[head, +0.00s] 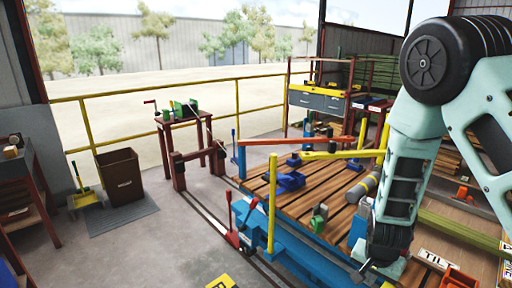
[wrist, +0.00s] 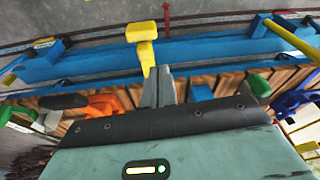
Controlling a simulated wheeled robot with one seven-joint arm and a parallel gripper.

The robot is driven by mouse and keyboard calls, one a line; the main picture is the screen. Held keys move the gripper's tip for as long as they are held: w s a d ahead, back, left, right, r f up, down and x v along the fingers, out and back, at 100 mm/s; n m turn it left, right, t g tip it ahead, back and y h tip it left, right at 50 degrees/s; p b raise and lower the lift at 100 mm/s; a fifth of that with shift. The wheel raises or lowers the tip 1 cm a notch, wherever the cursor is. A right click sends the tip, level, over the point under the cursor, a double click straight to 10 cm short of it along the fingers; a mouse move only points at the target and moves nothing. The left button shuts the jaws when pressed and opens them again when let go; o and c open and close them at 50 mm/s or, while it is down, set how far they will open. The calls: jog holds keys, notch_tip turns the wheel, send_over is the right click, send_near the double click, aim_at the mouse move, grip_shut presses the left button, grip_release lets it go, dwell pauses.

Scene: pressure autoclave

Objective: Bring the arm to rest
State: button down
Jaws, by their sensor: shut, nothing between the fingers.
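My arm (head: 408,165) hangs down on the right side of the head view, bent, in front of the blue-framed wooden-decked trolley (head: 318,192). My gripper (head: 364,272) is low at the trolley's near side, partly hidden by its own wrist. In the wrist view my gripper's grey fingers (wrist: 159,76) are together and hold nothing. A yellow handle-like part (wrist: 142,42) appears just beyond the fingertips; I cannot tell whether they touch.
Orange (head: 285,142) and yellow (head: 332,155) bars stand over the trolley deck. Blue clamps (head: 290,180) and a grey cylinder (head: 362,187) are on it. A red lever stand (head: 232,236) is at its near left. A brown bin (head: 121,177) stands left; floor between is mostly clear, with rails.

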jog(key=s+a+r+n+g+y, duration=0.1)
jog(key=s+a+r+n+y, duration=0.1)
jog(key=s+a+r+n, duration=0.4)
jog(key=s+a+r+n+y, duration=0.2)
jog(key=s+a+r, duration=0.2)
jog(key=a+r, duration=0.55)
jog(key=s+a+r+n+h, duration=0.1)
jog(key=s+r+n, duration=0.2)
jog(key=s, duration=0.3)
jog(key=s+a+r+n+g, duration=0.1)
jog(key=s+a+r+n, duration=0.1)
jog(key=s+n, duration=0.3)
jog(key=shift+s+r+h, duration=0.4)
jog(key=shift+s+r, duration=0.1)
jog(key=shift+s, duration=0.4)
